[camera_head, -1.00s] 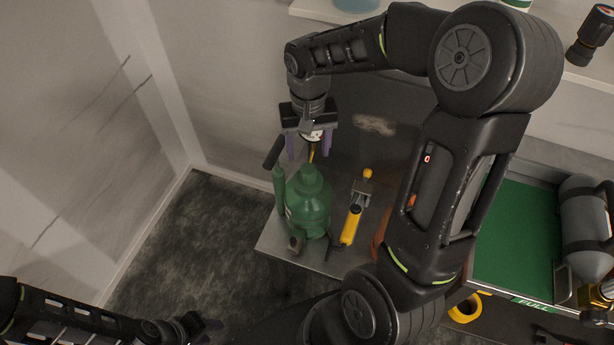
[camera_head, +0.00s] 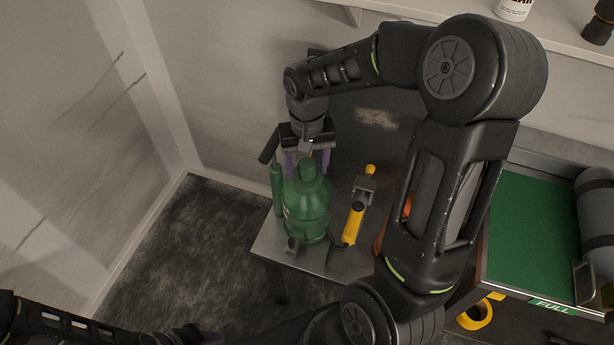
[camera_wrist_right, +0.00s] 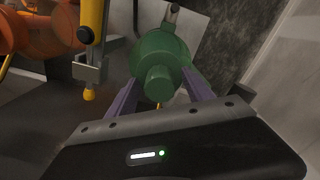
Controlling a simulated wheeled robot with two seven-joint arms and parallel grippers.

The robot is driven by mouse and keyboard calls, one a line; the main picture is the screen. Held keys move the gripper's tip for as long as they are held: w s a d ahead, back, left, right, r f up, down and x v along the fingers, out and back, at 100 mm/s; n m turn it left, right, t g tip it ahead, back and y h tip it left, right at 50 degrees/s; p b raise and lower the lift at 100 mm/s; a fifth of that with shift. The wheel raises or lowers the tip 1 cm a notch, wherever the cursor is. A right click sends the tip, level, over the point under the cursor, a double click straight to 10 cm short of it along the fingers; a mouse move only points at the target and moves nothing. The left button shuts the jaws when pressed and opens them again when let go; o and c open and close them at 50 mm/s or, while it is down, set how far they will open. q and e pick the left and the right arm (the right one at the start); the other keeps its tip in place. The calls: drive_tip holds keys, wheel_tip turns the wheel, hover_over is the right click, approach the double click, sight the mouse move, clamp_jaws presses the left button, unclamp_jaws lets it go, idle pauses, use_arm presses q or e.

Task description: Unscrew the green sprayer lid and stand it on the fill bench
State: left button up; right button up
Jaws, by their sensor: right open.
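The green sprayer (camera_head: 306,208) stands upright on the metal bench top (camera_head: 270,243), and its green lid (camera_head: 308,170) is on top. A green pump cylinder (camera_head: 276,188) with a dark handle is beside it. My right gripper (camera_head: 307,166) is open, pointing down at the lid, with a purple finger on either side. In the right wrist view, the lid (camera_wrist_right: 158,84) lies ahead between the purple fingertips (camera_wrist_right: 160,85); whether they touch it I cannot tell. My left arm shows at the lower left, but its fingers are dark and unclear.
A yellow-handled tool (camera_head: 354,222) in a metal holder stands just right of the sprayer. An orange thing is partly hidden behind my right arm. A green-floored tray (camera_head: 525,230) marked FULL is at the right. A white shelf (camera_head: 400,14) runs along the back wall.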

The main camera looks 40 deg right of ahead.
idle(0.3)
drive_tip(key=m, duration=0.2)
drive_tip(key=shift+m+b, duration=0.4)
drive_tip(key=m, duration=0.3)
drive_tip(key=shift+b, duration=0.3)
drive_tip(key=m, duration=0.3)
drive_tip(key=shift+m, duration=0.4)
drive_tip(key=m, duration=0.5)
drive_tip(key=shift+b, duration=0.3)
drive_tip(key=shift+c, duration=0.2)
clamp_jaws()
